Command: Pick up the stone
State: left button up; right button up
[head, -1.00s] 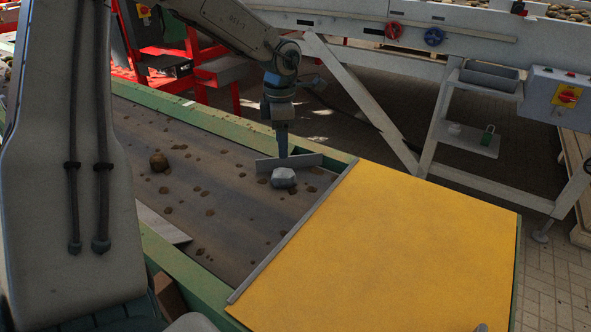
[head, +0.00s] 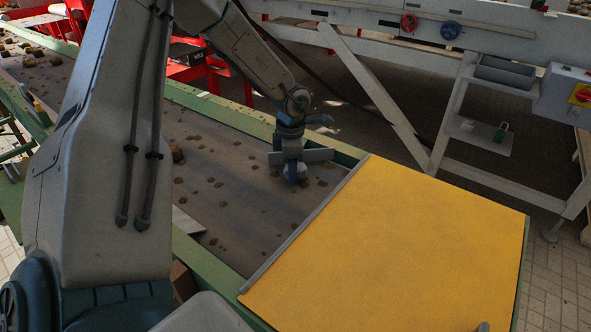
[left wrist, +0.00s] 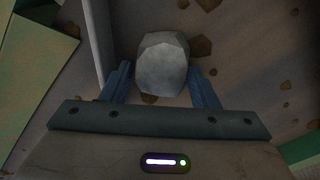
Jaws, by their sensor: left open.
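The stone (left wrist: 162,64) is pale grey and faceted. In the left wrist view it lies on the dark belt at the mouth of my left gripper (left wrist: 160,76), its near part between the two blue fingers. The gripper is open; I cannot tell whether either finger touches the stone. In the head view my left gripper (head: 293,178) points down at the belt's end, and its fingers largely hide the stone. My right gripper is not in view.
The dark belt (head: 225,195) carries several brown clods and has green side rails. A yellow panel (head: 400,245) lies right of the belt's end.

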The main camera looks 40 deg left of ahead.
pick_arm(q)
jog(key=shift+c, duration=0.2)
jog(key=c, duration=0.7)
jog(key=shift+r, duration=0.1)
